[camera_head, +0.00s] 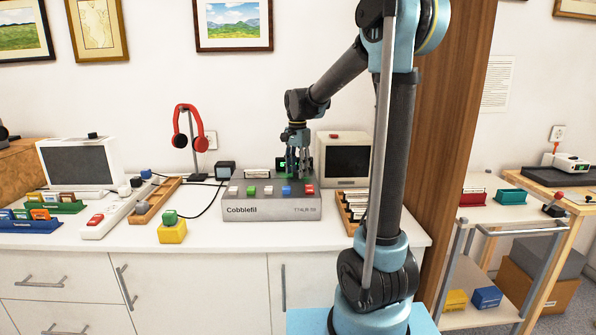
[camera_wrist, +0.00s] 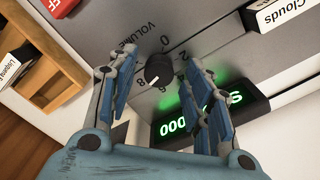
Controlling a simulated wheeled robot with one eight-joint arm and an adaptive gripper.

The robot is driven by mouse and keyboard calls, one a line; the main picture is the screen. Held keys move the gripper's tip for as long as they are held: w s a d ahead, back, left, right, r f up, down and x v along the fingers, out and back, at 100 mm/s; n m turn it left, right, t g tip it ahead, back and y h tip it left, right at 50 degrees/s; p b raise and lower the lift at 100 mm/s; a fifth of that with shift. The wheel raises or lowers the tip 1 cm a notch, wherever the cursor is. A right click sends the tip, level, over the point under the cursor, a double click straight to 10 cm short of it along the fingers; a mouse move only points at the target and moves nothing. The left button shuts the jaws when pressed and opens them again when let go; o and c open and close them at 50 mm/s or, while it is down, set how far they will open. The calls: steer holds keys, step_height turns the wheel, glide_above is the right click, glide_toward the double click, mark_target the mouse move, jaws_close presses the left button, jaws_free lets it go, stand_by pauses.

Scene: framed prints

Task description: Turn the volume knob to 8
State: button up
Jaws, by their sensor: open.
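The volume knob (camera_wrist: 159,69) is a small black dial with a white pointer mark, on the grey panel of the Cobblefil device (camera_head: 270,208). In the wrist view the word VOLUME and printed numbers, including 0 and 2, surround it. In the head view my gripper (camera_head: 298,163) is over the device's back right, and the knob is hidden.
A lit green display (camera_wrist: 212,120) is beside the right fingers. Several coloured buttons line the device's front, including a red one (camera_head: 309,189). A monitor (camera_head: 345,160) stands behind at the right, with a wooden rack (camera_head: 350,208) beside the device. Red headphones (camera_head: 190,128) hang left.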

step_height(320, 180, up, 12)
steer(key=shift+f, duration=0.15)
stand_by(0.4)
step_height(320, 180, up, 5)
steer(key=n, duration=1.4)
glide_above(297, 171)
steer(key=shift+n, duration=0.3)
step_height(297, 171, down, 17)
steer(key=shift+f, duration=0.1)
steer(key=c, duration=1.1)
